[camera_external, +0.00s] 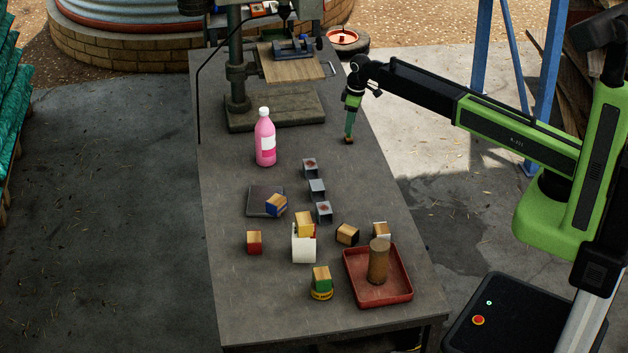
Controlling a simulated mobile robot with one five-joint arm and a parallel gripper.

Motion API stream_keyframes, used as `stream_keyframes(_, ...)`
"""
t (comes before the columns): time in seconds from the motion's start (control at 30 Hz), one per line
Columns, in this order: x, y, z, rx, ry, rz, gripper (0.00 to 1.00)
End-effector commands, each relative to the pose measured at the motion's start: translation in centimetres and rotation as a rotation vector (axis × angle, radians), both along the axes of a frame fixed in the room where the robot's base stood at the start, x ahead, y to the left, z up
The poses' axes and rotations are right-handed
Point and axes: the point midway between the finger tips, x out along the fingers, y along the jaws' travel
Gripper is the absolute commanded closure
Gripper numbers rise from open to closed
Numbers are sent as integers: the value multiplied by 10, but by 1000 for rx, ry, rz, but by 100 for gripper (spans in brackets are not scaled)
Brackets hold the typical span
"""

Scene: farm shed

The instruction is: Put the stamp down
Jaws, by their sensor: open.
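My gripper (348,139) hangs at the end of the arm over the far right part of the table (240,310), pointing down. It is open. A small brown patch shows at its tips; I cannot tell whether it is the fingertips or a small object. No stamp can be told for sure.
A black-sided block (347,234) and a white one (381,229) stand near a red tray (398,294) holding a brown cylinder (378,262). Several grey cubes (317,188) form a row. A pink bottle (265,138) and a drill press (238,85) stand farther back. The table's left front is clear.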

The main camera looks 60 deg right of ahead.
Motion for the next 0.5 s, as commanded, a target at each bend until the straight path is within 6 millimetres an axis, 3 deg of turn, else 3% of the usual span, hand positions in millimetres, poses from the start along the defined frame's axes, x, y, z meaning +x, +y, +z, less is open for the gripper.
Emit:
stream_keyframes(0.03,-2,-1,23,0,0,0,57)
stream_keyframes(0.23,-7,-2,68,0,0,0,57)
stream_keyframes(0.37,-9,-3,87,0,0,0,57)
stream_keyframes(0.5,-10,-4,91,0,0,0,57)
